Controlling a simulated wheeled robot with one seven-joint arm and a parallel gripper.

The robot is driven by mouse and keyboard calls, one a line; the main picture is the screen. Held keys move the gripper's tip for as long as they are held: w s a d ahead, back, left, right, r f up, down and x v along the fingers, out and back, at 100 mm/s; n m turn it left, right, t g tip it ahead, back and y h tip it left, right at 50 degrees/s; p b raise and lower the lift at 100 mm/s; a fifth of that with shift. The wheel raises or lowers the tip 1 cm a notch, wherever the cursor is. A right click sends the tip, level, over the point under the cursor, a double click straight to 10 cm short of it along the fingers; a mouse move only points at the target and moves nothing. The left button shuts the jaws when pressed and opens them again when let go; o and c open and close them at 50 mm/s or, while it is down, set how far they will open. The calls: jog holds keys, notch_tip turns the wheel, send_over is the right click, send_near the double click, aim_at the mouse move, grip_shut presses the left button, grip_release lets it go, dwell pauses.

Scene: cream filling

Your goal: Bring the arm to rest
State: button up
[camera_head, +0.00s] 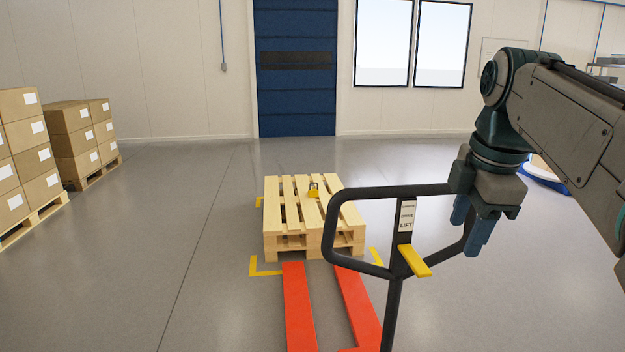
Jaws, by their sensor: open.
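My gripper (466,232) hangs down at the right of the camera view, with two blue fingers at the end of my dark green and grey arm. It is open. Its fingers are close to the right side of the black handle loop (331,222) of a pallet jack. Whether they touch the loop, I cannot tell. A yellow lever (415,262) and a label plate (406,216) sit inside the loop.
Red forks (299,310) point at a wooden pallet (286,241) with a small yellow object (313,191) on top. Yellow floor marks (262,272) surround it. Stacked cartons (72,139) stand at the left. A blue door (296,110) is behind. Floor between is clear.

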jog(key=s+a+f+m, duration=0.3)
jog(key=f+m, duration=0.2)
jog(key=f, duration=0.3)
jog(key=s+a+f+m, duration=0.3)
jog(key=f+m, duration=0.3)
jog(key=f, duration=0.2)
jog(key=s+a+f+m, duration=0.3)
jog(key=f+m, duration=0.3)
jog(key=f, duration=0.2)
jog(key=shift+a+f, duration=0.35)
